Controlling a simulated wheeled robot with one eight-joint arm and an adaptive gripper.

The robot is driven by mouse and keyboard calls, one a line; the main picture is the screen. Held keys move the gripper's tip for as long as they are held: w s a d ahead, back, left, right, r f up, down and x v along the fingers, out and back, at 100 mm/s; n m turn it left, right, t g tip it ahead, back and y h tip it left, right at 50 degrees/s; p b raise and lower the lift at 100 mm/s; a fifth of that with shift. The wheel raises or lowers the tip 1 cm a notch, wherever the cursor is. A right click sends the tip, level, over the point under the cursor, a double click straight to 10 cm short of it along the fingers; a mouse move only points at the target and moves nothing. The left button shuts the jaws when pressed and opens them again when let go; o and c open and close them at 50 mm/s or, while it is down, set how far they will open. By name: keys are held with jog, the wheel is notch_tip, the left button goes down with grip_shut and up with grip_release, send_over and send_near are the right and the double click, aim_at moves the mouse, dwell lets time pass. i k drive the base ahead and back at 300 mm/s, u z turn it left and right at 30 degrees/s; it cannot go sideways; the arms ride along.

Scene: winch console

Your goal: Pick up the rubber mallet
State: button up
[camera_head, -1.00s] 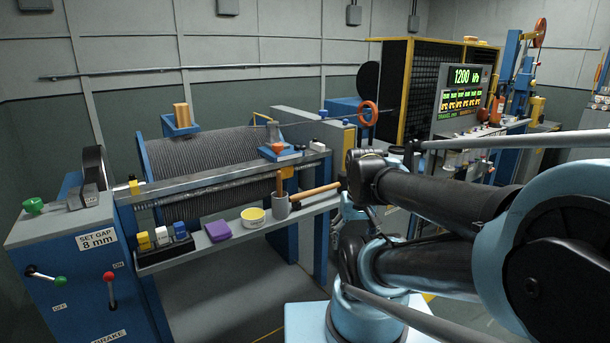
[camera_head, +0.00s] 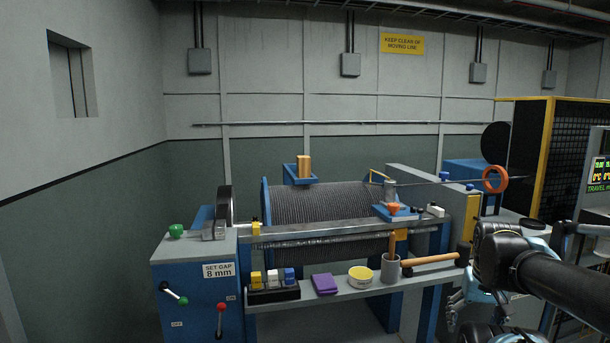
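The rubber mallet (camera_head: 432,260) lies on the narrow grey shelf (camera_head: 340,293) at its right end. Its pale wooden handle points left toward a grey cup, and its dark head is at the right, close to my arm in the picture. My gripper (camera_head: 466,306) shows small and partly covered at the lower right, below and right of the mallet head. It does not appear to hold the mallet. I cannot tell how far its fingers are apart.
On the shelf stand the grey cup (camera_head: 390,270) with an upright wooden handle, a yellow tub (camera_head: 360,275), a purple cloth (camera_head: 325,284) and a dark rack (camera_head: 273,295) of small blocks. The cable drum (camera_head: 330,212) is behind. A blue console (camera_head: 195,290) with levers stands left.

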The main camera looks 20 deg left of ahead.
aim_at(461, 257)
jog(key=u, duration=0.05)
jog(key=k, duration=1.25)
jog(key=z, duration=0.7)
jog(key=i, duration=1)
